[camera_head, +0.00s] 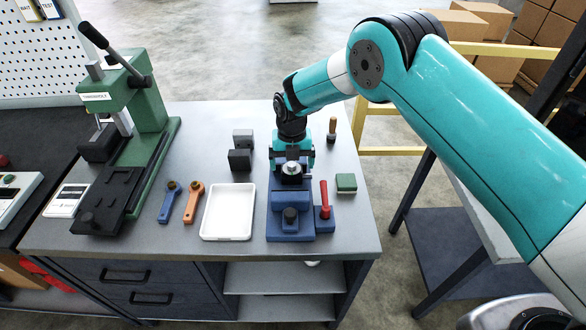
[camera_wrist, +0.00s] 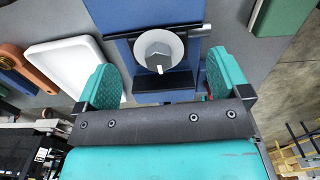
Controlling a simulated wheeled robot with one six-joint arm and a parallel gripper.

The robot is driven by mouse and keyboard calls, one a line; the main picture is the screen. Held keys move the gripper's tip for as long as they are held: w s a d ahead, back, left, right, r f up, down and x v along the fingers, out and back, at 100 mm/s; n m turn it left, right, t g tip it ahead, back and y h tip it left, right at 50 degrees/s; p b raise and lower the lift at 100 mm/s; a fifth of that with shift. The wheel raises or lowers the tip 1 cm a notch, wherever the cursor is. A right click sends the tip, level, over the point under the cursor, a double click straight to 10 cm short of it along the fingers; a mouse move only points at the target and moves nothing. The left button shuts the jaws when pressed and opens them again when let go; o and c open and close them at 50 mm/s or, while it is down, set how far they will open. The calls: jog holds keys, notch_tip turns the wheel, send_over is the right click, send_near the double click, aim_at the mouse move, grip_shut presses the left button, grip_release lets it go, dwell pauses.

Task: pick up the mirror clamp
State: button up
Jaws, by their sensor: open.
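A pale round piece with a grey hexagonal top (camera_head: 291,169) sits at the blue vise (camera_head: 290,222); I take it to be the mirror clamp, though its name cannot be read from its look. In the wrist view the same piece (camera_wrist: 158,48) shows as a white disc with a grey hex and a small white mark, near the vise's dark jaw. My gripper (camera_wrist: 160,80) is open, its teal fingers to the left and right of the vise, with nothing between them touching. In the head view my gripper (camera_head: 291,158) is over the back of the vise and partly hides it.
A white tray (camera_head: 229,212) stands left of the vise, with orange (camera_head: 193,202) and blue (camera_head: 170,202) wrenches beyond. A red-handled tool (camera_head: 325,200) and green block (camera_head: 346,183) are close on the right. Dark grey blocks (camera_head: 240,160) stand behind the tray; a green press (camera_head: 130,130) is farther left.

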jog(key=shift+f, duration=0.8)
jog(key=c, duration=1.3)
jog(key=shift+r, duration=0.1)
